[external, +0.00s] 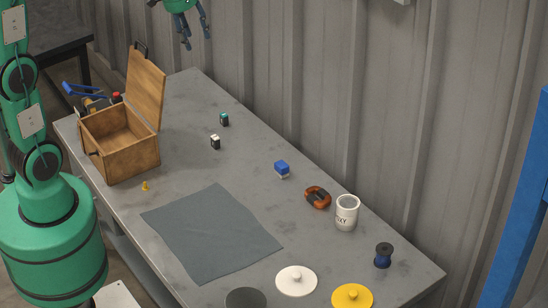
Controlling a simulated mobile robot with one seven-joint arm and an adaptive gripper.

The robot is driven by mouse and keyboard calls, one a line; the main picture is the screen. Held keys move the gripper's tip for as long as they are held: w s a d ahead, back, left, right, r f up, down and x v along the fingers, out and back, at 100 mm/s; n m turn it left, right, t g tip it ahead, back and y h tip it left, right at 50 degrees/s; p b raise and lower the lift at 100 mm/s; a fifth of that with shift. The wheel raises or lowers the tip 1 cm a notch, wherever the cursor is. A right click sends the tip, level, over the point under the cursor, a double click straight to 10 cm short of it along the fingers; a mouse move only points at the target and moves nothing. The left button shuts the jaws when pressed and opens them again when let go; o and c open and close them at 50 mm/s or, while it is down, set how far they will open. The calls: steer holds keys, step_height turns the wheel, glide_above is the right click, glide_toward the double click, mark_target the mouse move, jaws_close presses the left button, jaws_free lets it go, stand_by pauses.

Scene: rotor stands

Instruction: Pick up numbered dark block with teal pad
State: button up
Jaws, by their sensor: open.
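A small dark block with a teal pad on top (224,119) stands on the grey table, right of the wooden box and toward the wall. Its number is too small to read. A second small dark block with a whitish top (215,142) stands a little nearer the camera. My gripper (195,38) is at the top of the external view, high above the table, with its fingers apart and nothing between them. It is well clear of both blocks.
An open wooden box (120,155) with raised lid stands at the left. A grey cloth (210,235) lies in front. Corrugated wall (300,80) stands behind.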

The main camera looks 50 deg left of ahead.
steer(key=w+a+f+g, duration=0.1)
steer(key=w+a+f, duration=0.6)
steer(key=w, duration=0.3)
steer(key=g+p, duration=0.2)
steer(key=p, duration=0.1)
glide_above(224, 114)
step_height(224, 114, down, 34)
steer(key=shift+s+d+r+h, duration=0.15)
steer(key=shift+r+h, duration=0.1)
steer(key=shift+h, duration=0.05)
steer(key=shift+f, duration=0.1)
steer(key=shift+f, duration=4.2)
steer(key=shift+f, duration=0.1)
steer(key=shift+f, duration=2.5)
